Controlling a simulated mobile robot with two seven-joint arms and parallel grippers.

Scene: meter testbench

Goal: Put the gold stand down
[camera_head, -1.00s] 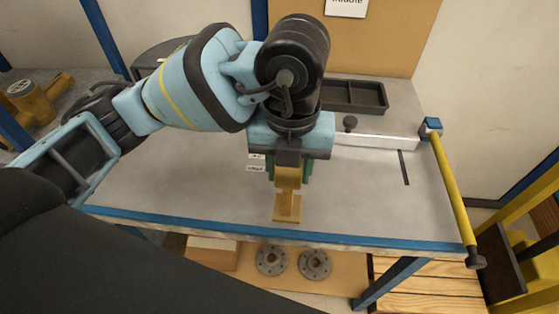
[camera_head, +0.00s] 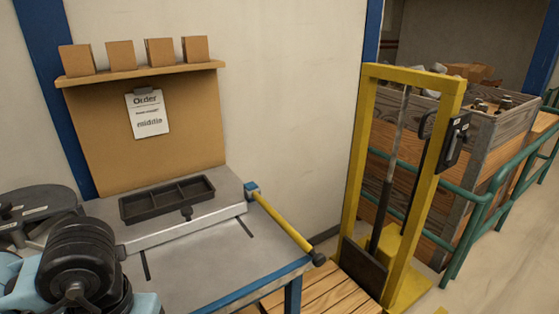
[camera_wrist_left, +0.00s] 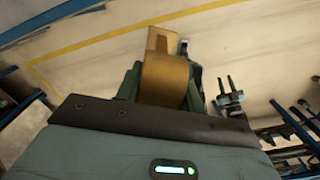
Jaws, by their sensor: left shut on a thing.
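The gold stand (camera_wrist_left: 165,75) shows in the left wrist view, a gold block with a flatter plate at its far end. My left gripper (camera_wrist_left: 162,88) is shut on it, with a green finger on each side. The head view shows only part of my left arm at the lower left; the gripper and the stand are out of that view. What lies under the stand, and whether it touches anything, I cannot tell. My right gripper is not in view.
The grey workbench (camera_head: 190,275) has clear room at its right front. A black divided tray (camera_head: 168,199) stands at its back. A yellow bar (camera_head: 283,221) runs along its right edge. An order sheet (camera_head: 147,112) hangs on the board. A yellow frame (camera_head: 358,170) stands to the right.

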